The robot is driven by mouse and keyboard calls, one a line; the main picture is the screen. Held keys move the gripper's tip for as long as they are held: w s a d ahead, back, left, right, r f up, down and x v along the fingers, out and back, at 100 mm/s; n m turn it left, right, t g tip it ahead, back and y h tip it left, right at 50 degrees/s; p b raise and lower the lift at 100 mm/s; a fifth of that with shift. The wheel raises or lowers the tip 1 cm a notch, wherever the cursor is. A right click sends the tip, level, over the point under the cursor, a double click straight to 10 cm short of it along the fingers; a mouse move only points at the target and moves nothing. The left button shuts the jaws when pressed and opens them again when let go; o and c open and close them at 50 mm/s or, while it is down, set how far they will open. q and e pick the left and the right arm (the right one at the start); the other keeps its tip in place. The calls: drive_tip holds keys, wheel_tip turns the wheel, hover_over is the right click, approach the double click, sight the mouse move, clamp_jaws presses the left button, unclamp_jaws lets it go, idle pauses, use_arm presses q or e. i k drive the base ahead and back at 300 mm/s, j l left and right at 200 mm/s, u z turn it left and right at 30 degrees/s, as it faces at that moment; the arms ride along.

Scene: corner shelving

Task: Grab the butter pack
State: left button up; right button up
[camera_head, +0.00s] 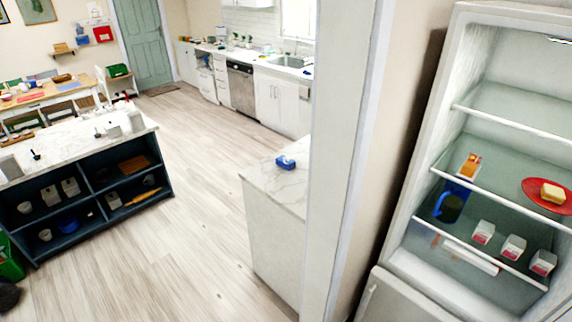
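Neither of my grippers is in view.
The fridge (458,165) also holds an orange carton (470,166), a blue jug (449,207) and several white cartons (514,246). A wall edge (345,160) stands between counter and fridge. A dark island (90,195) stands left; the wooden floor (200,210) between is clear.

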sight(287, 163)
drive_tip(key=i+j+z, duration=0.2)
drive_tip(key=z, duration=0.9)
drive_tip(key=i+j+z, duration=0.2)
drive_tip(key=j+z, duration=0.3)
drive_tip(key=j, duration=0.6)
drive_tip(key=j+z, duration=0.5)
drive_tip(key=j, duration=0.55)
